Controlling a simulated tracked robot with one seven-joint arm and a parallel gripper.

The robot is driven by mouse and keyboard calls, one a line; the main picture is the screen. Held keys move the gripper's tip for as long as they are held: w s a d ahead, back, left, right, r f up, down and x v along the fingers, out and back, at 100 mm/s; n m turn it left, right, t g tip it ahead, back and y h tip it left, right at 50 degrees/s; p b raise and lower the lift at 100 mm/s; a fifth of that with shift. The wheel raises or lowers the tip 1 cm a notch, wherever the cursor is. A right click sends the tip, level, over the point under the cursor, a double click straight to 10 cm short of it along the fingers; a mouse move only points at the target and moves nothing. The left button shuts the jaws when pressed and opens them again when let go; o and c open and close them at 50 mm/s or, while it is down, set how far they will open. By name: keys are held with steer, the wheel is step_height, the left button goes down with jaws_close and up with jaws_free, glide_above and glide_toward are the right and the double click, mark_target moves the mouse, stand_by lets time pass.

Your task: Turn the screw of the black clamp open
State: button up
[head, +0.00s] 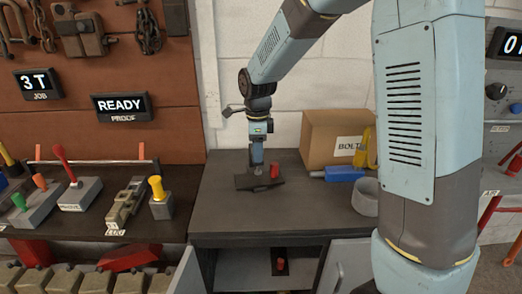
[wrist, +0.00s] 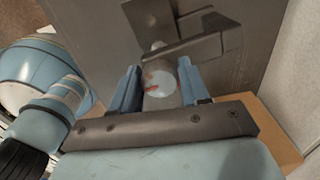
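The black clamp (head: 245,184) lies on the dark bench top below my gripper. Its dark bar and frame show in the wrist view (wrist: 190,42). My gripper (head: 257,163) points down over the clamp; a small red piece (head: 274,171) stands just to its right. In the wrist view my two blue fingers (wrist: 160,88) stand apart, one on each side of a pale round piece (wrist: 160,76) with a red mark. This looks like the screw's end. I cannot tell whether the fingers touch it. The screw's thread is hidden.
A cardboard box marked BOLT (head: 335,135), a blue-handled tool (head: 342,174) and a grey ring (head: 365,197) stand to the right. Several small tools line the left bench (head: 60,222). The bench top left of the clamp is clear.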

steer(key=o, duration=0.3)
steer(key=shift+o, duration=0.2)
step_height(320, 180, up, 14)
steer(key=shift+f, duration=0.2)
stand_by(0.4)
